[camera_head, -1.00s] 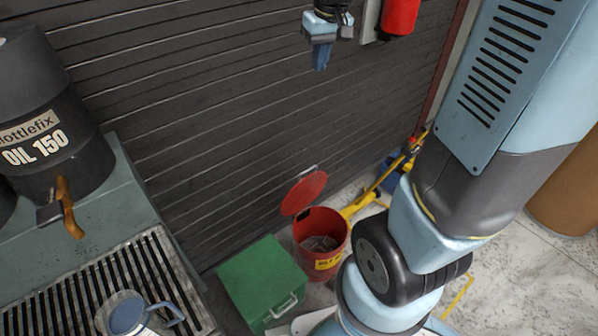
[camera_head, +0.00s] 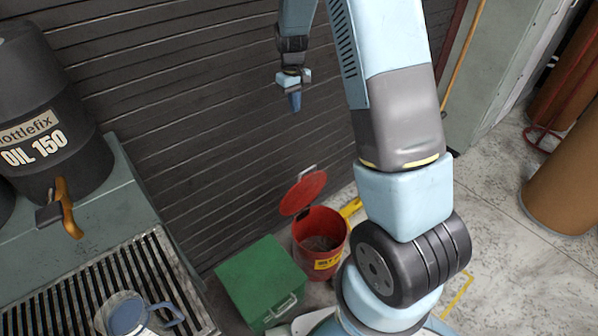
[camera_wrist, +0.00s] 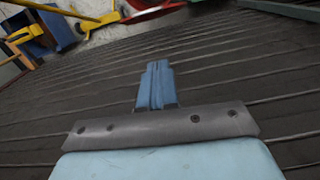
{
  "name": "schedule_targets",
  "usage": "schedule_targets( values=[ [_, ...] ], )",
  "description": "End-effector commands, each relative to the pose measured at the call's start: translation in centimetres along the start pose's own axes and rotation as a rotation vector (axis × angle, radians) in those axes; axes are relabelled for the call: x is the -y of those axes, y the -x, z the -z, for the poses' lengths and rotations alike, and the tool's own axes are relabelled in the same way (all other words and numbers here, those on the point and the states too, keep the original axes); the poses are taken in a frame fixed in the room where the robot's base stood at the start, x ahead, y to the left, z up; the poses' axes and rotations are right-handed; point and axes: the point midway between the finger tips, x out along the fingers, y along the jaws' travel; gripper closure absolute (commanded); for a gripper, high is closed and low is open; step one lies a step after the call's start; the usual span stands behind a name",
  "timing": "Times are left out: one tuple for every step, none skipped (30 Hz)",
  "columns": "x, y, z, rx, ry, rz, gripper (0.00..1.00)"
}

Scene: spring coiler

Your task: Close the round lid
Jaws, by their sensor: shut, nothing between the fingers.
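A round red lid (camera_head: 303,192) stands open on its hinge at the back left of a red bin (camera_head: 309,247), tilted up towards the dark slatted wall. The bin's mouth is uncovered and its dark inside shows. My gripper (camera_head: 295,102) is high above the lid, in front of the wall, pointing down and apart from everything. In the wrist view its blue fingers (camera_wrist: 156,84) are together with nothing between them.
A green box (camera_head: 262,279) with a handle stands left of the bin. A grated bench (camera_head: 110,283) with a jug (camera_head: 128,314) and a black oil drum (camera_head: 48,125) is further left. Brown drums (camera_head: 565,190) stand at the right. A yellow item (camera_head: 350,207) is behind the bin.

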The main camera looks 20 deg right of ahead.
Motion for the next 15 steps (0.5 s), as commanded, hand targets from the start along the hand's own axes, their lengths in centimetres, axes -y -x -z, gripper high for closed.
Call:
schedule_targets(
  values=[
    [-0.1, -1.6, 0.5, 0.018, 0.009, -0.003, 1.00],
    [-0.1, -2.3, 0.8, 0.025, 0.014, -0.005, 1.00],
    [-0.1, -3.4, 1.2, 0.036, 0.022, -0.007, 1.00],
    [-0.2, -4.3, 1.5, 0.044, 0.028, -0.009, 1.00],
    [-0.2, -5.0, 1.8, 0.051, 0.035, -0.011, 1.00],
    [-0.2, -6.2, 2.1, 0.062, 0.043, -0.014, 1.00],
    [-0.2, -7.0, 2.3, 0.072, 0.048, -0.016, 1.00],
    [-0.2, -7.9, 2.5, 0.079, 0.054, -0.018, 1.00],
    [-0.3, -9.0, 2.8, 0.090, 0.062, -0.021, 1.00],
    [-0.3, -9.9, 2.9, 0.099, 0.068, -0.023, 1.00],
    [-0.4, -10.7, 3.1, 0.106, 0.074, -0.025, 1.00],
    [-0.4, -11.7, 3.3, 0.116, 0.081, -0.028, 1.00],
    [-0.4, -12.5, 3.4, 0.122, 0.087, -0.030, 1.00],
    [-0.4, -13.2, 3.5, 0.129, 0.092, -0.032, 1.00],
    [-0.4, -14.1, 3.6, 0.137, 0.099, -0.034, 1.00]
  ],
)
